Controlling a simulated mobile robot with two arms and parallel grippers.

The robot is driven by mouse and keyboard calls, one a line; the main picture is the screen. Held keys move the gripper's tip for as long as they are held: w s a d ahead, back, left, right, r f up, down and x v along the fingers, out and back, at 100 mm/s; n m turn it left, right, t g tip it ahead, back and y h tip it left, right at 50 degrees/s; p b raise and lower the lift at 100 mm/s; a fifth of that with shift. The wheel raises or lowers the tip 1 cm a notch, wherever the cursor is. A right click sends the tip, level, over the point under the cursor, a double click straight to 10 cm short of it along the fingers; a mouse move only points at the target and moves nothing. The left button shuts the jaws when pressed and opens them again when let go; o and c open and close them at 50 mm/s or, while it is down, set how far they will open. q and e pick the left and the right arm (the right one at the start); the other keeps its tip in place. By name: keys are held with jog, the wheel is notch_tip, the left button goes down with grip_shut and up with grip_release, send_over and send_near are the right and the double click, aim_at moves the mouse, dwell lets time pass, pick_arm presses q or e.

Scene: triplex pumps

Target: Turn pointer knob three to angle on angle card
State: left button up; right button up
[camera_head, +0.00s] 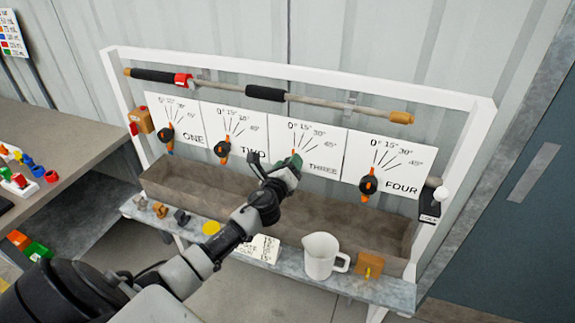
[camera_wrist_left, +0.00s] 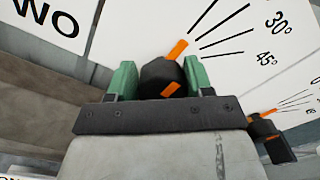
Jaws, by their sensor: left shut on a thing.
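Pointer knob three (camera_wrist_left: 160,78) is black with an orange pointer and sits on the white dial panel marked THREE (camera_head: 322,150). My left gripper (camera_head: 280,172) is shut on this knob; in the left wrist view its green fingers (camera_wrist_left: 162,80) stand on either side of it. The knob's orange pointer tip (camera_wrist_left: 178,50) sticks out past the fingers, up and to the right, left of the 30° and 45° marks. The exact angle cannot be told. A white card (camera_head: 258,248) with black writing is on the shelf front; its text is too small to read.
Knobs one (camera_head: 166,134), two (camera_head: 221,149) and four (camera_head: 368,184) sit on neighbouring panels. A brown trough (camera_head: 345,232) runs below. A white jug (camera_head: 321,254) and an orange block (camera_head: 369,265) stand on the shelf. A bar (camera_head: 320,101) crosses above the panels.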

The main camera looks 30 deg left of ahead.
pick_arm(q)
jog(key=o, duration=1.2)
jog(key=shift+d+f, duration=0.4)
jog(key=shift+f, duration=0.05)
jog(key=shift+r, duration=0.15)
jog(key=b+v, duration=0.1)
jog(key=v, duration=0.9)
jog(key=shift+s, duration=0.4)
